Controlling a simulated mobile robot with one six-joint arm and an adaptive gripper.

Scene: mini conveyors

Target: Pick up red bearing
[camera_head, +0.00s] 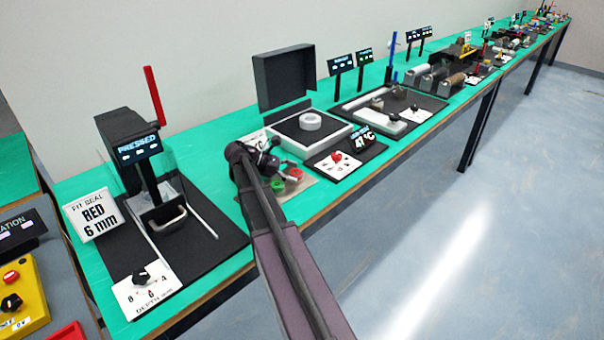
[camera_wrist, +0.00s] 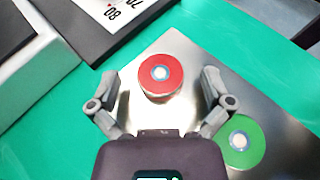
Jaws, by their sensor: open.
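The red bearing (camera_wrist: 160,77) is a short red cylinder with a pale round centre, standing on a shiny metal plate (camera_wrist: 205,68). In the wrist view it lies ahead of and between the two open fingers of my gripper (camera_wrist: 160,100). Neither finger visibly touches it. In the head view the red bearing (camera_head: 295,172) is small, just right of my gripper (camera_head: 270,165), whose fingers are largely hidden by my own arm.
A green bearing (camera_wrist: 241,138) stands on the same plate, close to the right finger. A dark panel with a white dial card (camera_head: 337,165) lies to the right.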

